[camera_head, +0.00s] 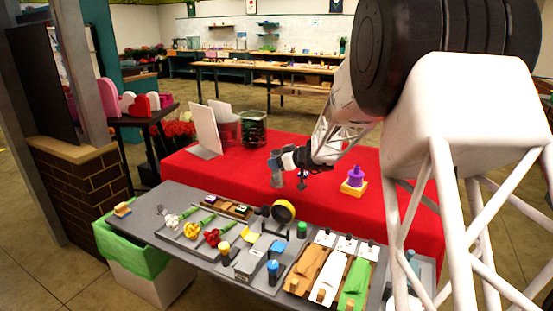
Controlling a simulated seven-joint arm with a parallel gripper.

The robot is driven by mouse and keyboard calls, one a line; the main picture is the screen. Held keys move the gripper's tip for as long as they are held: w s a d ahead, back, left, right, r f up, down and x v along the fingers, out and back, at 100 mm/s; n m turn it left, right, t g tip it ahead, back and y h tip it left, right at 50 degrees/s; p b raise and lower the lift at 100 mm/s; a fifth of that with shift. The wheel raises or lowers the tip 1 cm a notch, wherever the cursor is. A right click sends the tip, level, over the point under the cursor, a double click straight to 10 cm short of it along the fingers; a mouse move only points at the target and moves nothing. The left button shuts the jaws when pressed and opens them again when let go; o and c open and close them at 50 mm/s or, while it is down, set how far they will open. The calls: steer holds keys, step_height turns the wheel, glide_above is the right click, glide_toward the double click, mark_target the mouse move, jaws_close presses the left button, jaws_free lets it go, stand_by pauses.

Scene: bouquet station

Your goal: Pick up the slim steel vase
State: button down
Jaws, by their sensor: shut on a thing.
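My gripper (289,161) is over the red-covered table, at the end of my arm reaching in from the right. It is shut on a slim grey thing, which looks like the steel vase (277,179). The vase is small in view and stands close to upright, with its upper part hidden by the gripper. I cannot tell whether its base touches the red cloth or is just above it.
A purple vase on a yellow block (354,182) stands right of my gripper. White panels (205,130) and a dark-filled clear container (252,128) stand at the back left. The grey counter (160,205) in front holds flowers, tools and wraps. Red cloth (235,170) left of the gripper is clear.

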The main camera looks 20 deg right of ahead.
steer(key=shift+s+a+r, duration=0.15)
steer(key=shift+s, duration=0.7)
stand_by(0.3)
